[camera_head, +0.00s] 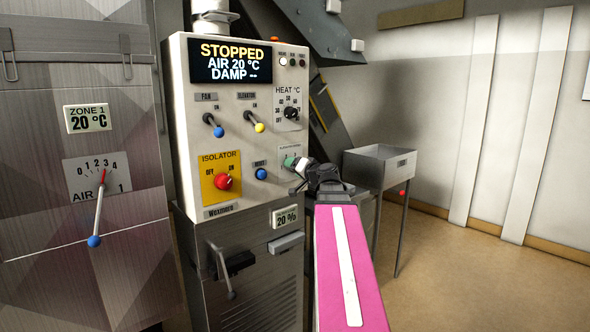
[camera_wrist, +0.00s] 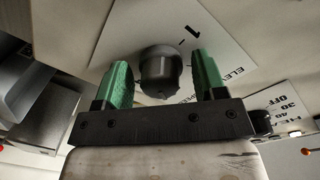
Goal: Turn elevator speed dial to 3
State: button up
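The elevator speed dial is a dark round knob (camera_wrist: 160,68) on a white plate in the wrist view. A "1" and part of the word "ELEV" show on the plate; the rest of the scale and the pointer cannot be made out. My gripper (camera_wrist: 161,76) is open, with one green finger on each side of the knob and a visible gap to both. In the head view my gripper (camera_head: 293,163) is at the panel's right side and hides the knob. The top of the dial's plate (camera_head: 290,150) shows above it.
The control panel (camera_head: 190,130) reads STOPPED. The heat dial (camera_head: 291,113) is just above, the blue reset knob (camera_head: 261,174) and red isolator (camera_head: 223,182) to the left. A grey metal bin (camera_head: 380,167) stands to the right. The floor at right is clear.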

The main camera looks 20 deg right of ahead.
jog(key=v, duration=1)
jog(key=shift+s+d, duration=0.15)
jog(key=shift+s, duration=0.25)
jog(key=w+a+f+n+g, duration=0.1)
jog(key=a+f+g, duration=0.3)
jog(key=a+f, duration=0.55)
jog(key=w+a+f+n+g, duration=0.1)
jog(key=a+f+g, duration=0.3)
jog(key=f, duration=1)
jog(key=s+a+f+n+g+h, duration=0.1)
jog(key=s+a+f+g, duration=0.1)
jog(key=f, duration=0.5)
jog(key=s+a+f+n+g+h, duration=0.1)
jog(key=s+a+f+g+h, duration=0.1)
jog(key=s+f, duration=0.3)
jog(key=s+a+f+n+g+h, duration=0.1)
jog(key=s+a+f+g+h, duration=0.1)
jog(key=f, duration=0.8)
jog(key=s+a+g, duration=0.1)
jog(key=a+g, duration=0.1)
jog(key=shift+s+a+g, duration=0.25)
jog(key=shift+s+g, duration=0.05)
jog(key=shift+s, duration=0.05)
jog(key=shift+c, duration=0.3)
